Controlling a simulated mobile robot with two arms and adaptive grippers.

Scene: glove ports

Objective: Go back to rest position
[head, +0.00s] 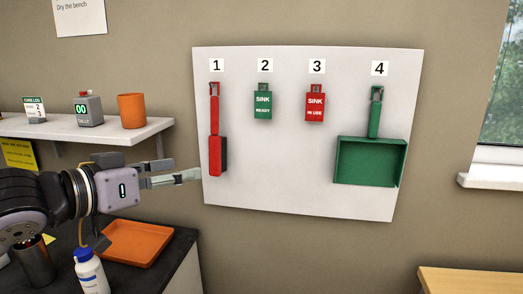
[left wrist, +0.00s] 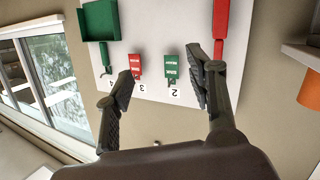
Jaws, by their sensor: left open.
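My left gripper (head: 188,178) reaches in from the left in the head view, in front of the left edge of the white board (head: 270,195). In the left wrist view its two fingers (left wrist: 163,85) are spread apart with nothing between them. The board carries a red brush (head: 216,150) under 1, a green SINK READY tag (head: 263,103) under 2, a red SINK IN USE tag (head: 315,105) under 3 and a green dustpan (head: 370,160) under 4. The gripper appears apart from all of them. My right gripper is not in view.
A white shelf (head: 150,128) with an orange cup (head: 132,110), a counter device (head: 89,110) and a small card is at left. Below, a dark bench holds an orange tray (head: 138,243) and a blue-capped bottle (head: 90,272). A wooden surface (head: 470,281) is at lower right.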

